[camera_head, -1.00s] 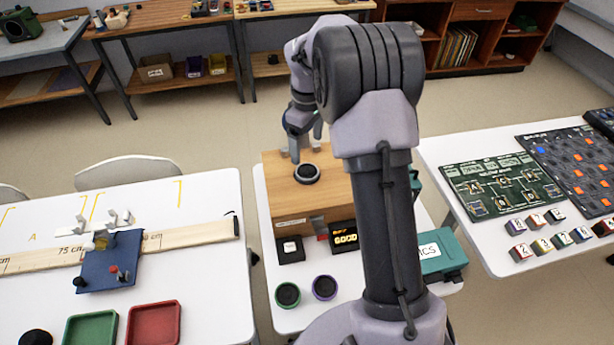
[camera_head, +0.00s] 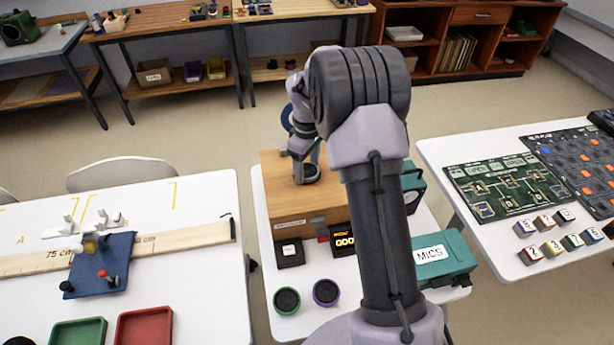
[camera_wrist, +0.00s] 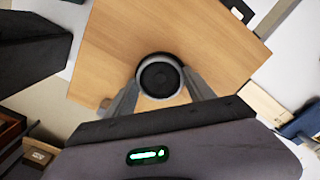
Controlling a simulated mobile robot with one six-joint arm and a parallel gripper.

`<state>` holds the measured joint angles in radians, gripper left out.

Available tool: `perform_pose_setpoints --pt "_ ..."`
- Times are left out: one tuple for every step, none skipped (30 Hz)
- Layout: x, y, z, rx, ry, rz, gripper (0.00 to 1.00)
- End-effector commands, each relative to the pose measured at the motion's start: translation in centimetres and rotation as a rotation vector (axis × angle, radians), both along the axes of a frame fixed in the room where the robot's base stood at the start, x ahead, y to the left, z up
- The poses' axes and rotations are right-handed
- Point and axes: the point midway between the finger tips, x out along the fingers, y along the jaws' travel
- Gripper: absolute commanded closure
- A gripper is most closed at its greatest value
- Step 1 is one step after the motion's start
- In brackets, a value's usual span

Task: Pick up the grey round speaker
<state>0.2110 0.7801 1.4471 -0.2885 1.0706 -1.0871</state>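The grey round speaker (camera_head: 311,176), with a dark centre, sits on top of the wooden box (camera_head: 283,206). In the wrist view the speaker (camera_wrist: 160,77) lies between the two fingertips of my gripper (camera_wrist: 163,78). My gripper (camera_head: 306,172) points down at the speaker in the head view, one finger on each side of it. The fingers are apart and look open. Whether they touch the speaker's sides cannot be told. My gripper partly hides the speaker in the head view.
In front of the box are a black block (camera_head: 290,252), a green-rimmed round piece (camera_head: 287,300) and a purple-rimmed one (camera_head: 326,292). A teal MICS case (camera_head: 443,258) stands to the right. Tables stand left and right.

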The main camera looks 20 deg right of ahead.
Motion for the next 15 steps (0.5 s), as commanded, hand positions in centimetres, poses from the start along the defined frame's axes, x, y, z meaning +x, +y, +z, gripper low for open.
perform_pose_setpoints --pt "0.01 0.0 0.04 0.0 0.0 0.0 0.63" --pt "0.01 0.0 0.04 0.0 0.0 0.0 0.69" --pt "0.01 0.0 0.04 0.001 -0.001 0.0 0.77" --pt "0.03 -0.01 0.05 0.0 -0.001 0.0 0.83" --pt "0.03 -0.01 0.05 0.0 -0.001 0.0 0.89" --pt "0.03 -0.01 0.06 0.0 -0.001 0.0 0.97" --pt "0.05 -0.02 0.09 0.0 -0.001 0.0 0.97" --pt "0.06 -0.01 0.1 0.0 -0.001 0.0 1.0" --pt "0.05 -0.02 0.1 0.0 -0.001 0.0 1.0" --pt "0.05 -0.02 0.1 0.0 -0.001 0.0 1.0" --pt "0.05 -0.02 0.09 0.0 -0.001 0.0 1.0" --pt "0.04 -0.01 0.11 0.0 -0.001 0.0 1.0" --pt "0.04 -0.01 0.18 0.0 -0.001 0.0 1.0" --pt "0.06 -0.01 0.29 0.0 -0.001 0.0 1.0" --pt "0.06 -0.01 0.55 0.0 -0.001 0.0 1.0"
